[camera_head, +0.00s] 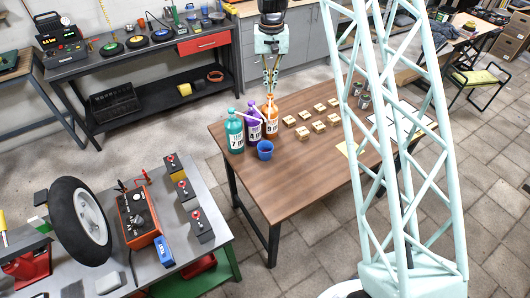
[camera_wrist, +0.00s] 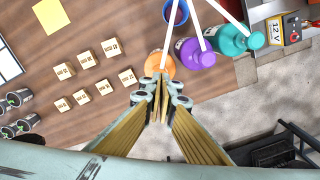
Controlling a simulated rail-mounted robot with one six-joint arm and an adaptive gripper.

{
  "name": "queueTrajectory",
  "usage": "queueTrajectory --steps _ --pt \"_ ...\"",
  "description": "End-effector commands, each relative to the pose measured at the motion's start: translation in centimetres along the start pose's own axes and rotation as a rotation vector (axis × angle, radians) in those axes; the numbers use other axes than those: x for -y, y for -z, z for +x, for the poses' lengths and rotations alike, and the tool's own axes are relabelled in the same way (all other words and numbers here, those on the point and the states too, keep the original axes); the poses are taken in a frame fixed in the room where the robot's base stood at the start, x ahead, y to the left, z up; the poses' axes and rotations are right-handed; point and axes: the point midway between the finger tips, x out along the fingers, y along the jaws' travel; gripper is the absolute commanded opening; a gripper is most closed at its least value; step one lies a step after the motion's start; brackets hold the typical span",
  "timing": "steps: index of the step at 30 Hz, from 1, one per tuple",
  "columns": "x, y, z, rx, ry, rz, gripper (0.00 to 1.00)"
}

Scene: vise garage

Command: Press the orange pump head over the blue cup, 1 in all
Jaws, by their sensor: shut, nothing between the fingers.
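The orange pump bottle (camera_head: 270,113) stands upright at the left end of the wooden table, beside the purple bottle (camera_head: 253,127) and the teal bottle (camera_head: 235,137). The blue cup (camera_head: 265,151) stands in front of them; it also shows at the top of the wrist view (camera_wrist: 177,11). The orange bottle's white spout reaches toward this cup. My gripper (camera_head: 270,90) is shut and empty, pointing down directly above the orange pump head. In the wrist view my fingertips (camera_wrist: 162,80) overlap the orange bottle (camera_wrist: 159,62) and partly hide it. Whether they touch the head I cannot tell.
Several small labelled wooden blocks (camera_wrist: 103,87) lie on the table (camera_head: 290,178) beside the bottles. Dark cups (camera_wrist: 20,98) and a yellow sheet (camera_wrist: 50,15) are farther along. The purple (camera_wrist: 195,55) and teal (camera_wrist: 232,40) bottles stand close to the orange one.

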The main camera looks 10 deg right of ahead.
Motion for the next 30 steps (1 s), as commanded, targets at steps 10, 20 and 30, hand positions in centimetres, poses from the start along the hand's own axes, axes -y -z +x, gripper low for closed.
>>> queueTrajectory --steps 10,20,30 --pt "0.0 0.0 -2.0 0.000 0.000 0.000 0.00" --pt "0.0 0.0 -4.0 -0.001 0.000 0.000 0.00" --pt "0.0 0.0 -5.7 0.000 0.000 0.000 0.00"
